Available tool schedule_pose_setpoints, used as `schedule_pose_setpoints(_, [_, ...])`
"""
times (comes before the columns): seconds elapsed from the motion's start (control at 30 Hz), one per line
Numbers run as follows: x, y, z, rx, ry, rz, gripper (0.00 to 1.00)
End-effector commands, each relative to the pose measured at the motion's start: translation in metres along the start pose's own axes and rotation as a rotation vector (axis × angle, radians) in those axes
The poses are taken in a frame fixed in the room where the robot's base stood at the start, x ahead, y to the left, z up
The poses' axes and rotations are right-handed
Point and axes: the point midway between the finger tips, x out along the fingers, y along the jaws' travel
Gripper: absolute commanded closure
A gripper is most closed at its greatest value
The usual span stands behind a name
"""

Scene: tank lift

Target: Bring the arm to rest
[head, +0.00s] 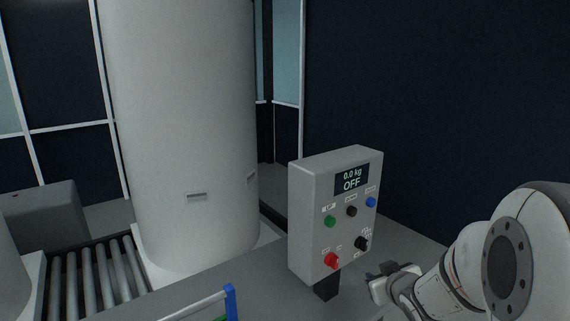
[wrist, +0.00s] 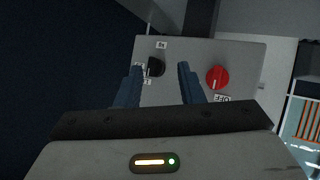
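My gripper (head: 382,272) is at the lower right in the head view, in front of the grey control box and below its black knob. In the wrist view my gripper (wrist: 160,68) has its two dark fingers apart, with nothing held between them. The control box (head: 300,215) stands on a dark post, and its display (head: 351,180) reads "0.0 kg" and "OFF". The black knob (head: 361,243) shows between the fingertips in the wrist view (wrist: 155,66). The red knob (head: 331,260) is right of the fingers in the wrist view (wrist: 218,77). I cannot tell the exact distance to the panel.
A large pale tank (head: 185,120) stands behind and left of the box. A roller conveyor (head: 88,281) is at the lower left. A blue-ended rail (head: 231,302) is at the bottom. Dark wall panels close off the back and right.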

Motion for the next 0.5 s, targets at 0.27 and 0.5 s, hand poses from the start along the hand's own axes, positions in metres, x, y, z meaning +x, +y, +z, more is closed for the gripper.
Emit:
schedule_pose_setpoints(0.27, [-0.074,-0.017,0.014,0.123,-0.357,0.108,0.65])
schedule_pose_setpoints(0.5, [-0.156,-0.07,0.037,0.256,-0.651,0.023,0.65])
